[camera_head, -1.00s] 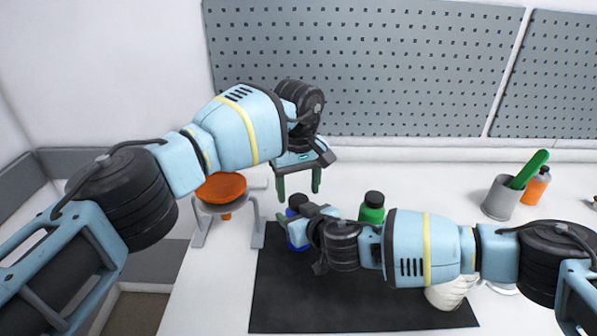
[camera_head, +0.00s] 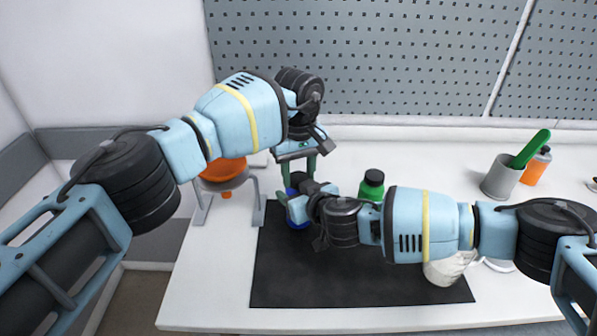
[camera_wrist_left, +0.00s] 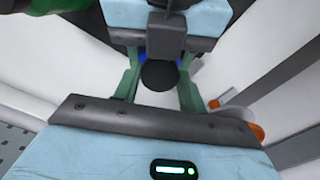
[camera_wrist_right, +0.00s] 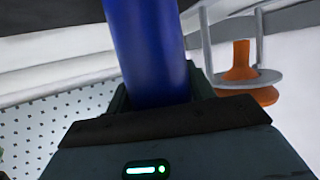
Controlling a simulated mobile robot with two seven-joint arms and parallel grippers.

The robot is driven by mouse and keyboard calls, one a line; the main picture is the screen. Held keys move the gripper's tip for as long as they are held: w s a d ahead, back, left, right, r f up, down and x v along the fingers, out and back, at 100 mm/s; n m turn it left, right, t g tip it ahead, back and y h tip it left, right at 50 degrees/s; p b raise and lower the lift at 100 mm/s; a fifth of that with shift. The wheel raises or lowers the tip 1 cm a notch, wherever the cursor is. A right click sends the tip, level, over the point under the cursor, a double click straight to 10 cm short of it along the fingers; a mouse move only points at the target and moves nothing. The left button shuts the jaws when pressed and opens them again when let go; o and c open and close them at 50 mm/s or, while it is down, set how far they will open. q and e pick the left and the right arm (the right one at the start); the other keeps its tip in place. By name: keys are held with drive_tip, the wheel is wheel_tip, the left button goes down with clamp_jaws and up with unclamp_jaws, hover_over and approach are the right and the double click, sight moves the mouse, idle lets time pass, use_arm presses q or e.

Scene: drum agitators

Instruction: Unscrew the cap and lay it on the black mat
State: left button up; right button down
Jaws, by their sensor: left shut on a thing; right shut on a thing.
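A blue bottle (camera_head: 301,224) stands upright at the back left part of the black mat (camera_head: 350,285), partly hidden by my right gripper. My right gripper (camera_head: 293,205) is shut on the bottle's body. The blue body also fills the middle of the right wrist view (camera_wrist_right: 150,55). My left gripper (camera_head: 298,178) points down from above and is shut on the bottle's black cap. The round cap (camera_wrist_left: 159,75) shows between the green fingers in the left wrist view. The cap appears to be still on the bottle; its thread is hidden.
A green bottle with black cap (camera_head: 371,186) stands behind my right arm. An orange funnel (camera_head: 222,170) sits in a grey stand left of the mat. A white object (camera_head: 448,268) lies at the mat's right side. A grey cup (camera_head: 501,178) stands at right. The mat's front is bare.

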use_arm(q)
drive_tip(key=n, duration=0.6)
drive_tip(key=shift+n, duration=0.4)
drive_tip(key=o, duration=1.1)
drive_tip(key=shift+r, duration=2.3)
drive_tip(key=shift+r+m, duration=1.2)
drive_tip(key=shift+r, duration=0.55)
drive_tip(key=shift+c, duration=0.3)
drive_tip(key=shift+f, duration=4.05)
drive_tip(key=shift+c, duration=0.4)
